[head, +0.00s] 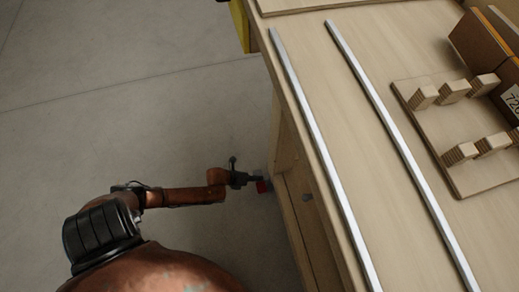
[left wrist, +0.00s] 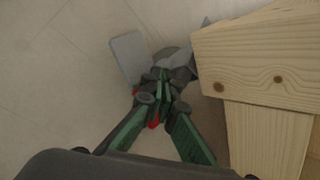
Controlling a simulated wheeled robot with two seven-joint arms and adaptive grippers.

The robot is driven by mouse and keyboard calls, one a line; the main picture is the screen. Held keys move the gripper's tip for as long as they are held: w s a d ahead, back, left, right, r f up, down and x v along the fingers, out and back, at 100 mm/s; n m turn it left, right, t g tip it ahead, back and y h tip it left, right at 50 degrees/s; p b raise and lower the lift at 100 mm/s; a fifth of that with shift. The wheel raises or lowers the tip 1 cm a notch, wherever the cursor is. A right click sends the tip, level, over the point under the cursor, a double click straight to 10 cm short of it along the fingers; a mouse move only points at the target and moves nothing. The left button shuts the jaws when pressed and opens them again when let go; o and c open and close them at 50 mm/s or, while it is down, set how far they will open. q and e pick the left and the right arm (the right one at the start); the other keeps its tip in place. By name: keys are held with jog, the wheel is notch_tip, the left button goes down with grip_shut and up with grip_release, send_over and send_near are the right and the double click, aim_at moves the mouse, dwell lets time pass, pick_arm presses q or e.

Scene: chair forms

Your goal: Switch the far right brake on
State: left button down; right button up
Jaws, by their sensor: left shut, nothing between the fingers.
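My left gripper (head: 250,180) reaches down to the lower side of the wooden workbench (head: 290,160). In the left wrist view its green and black fingers (left wrist: 162,88) are shut with nothing between them. A red part (head: 262,186), probably the brake, shows right at the fingertips in the head view. In the left wrist view red bits (left wrist: 154,121) show beside and behind the fingers. A grey caster part (left wrist: 129,57) lies just past them, next to the wooden leg. Most of the brake is hidden by the fingers, so its setting and any contact cannot be told.
The bench's wooden frame (left wrist: 262,60) stands close on the right in the left wrist view. The bench top carries metal rails (head: 375,110) and a board with wooden blocks (head: 440,130). Bare floor (head: 120,90) is free to the left.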

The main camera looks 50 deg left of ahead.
dwell(0.7)
pick_arm(q)
jog(key=shift+f, duration=0.45)
jog(key=shift+d, duration=0.1)
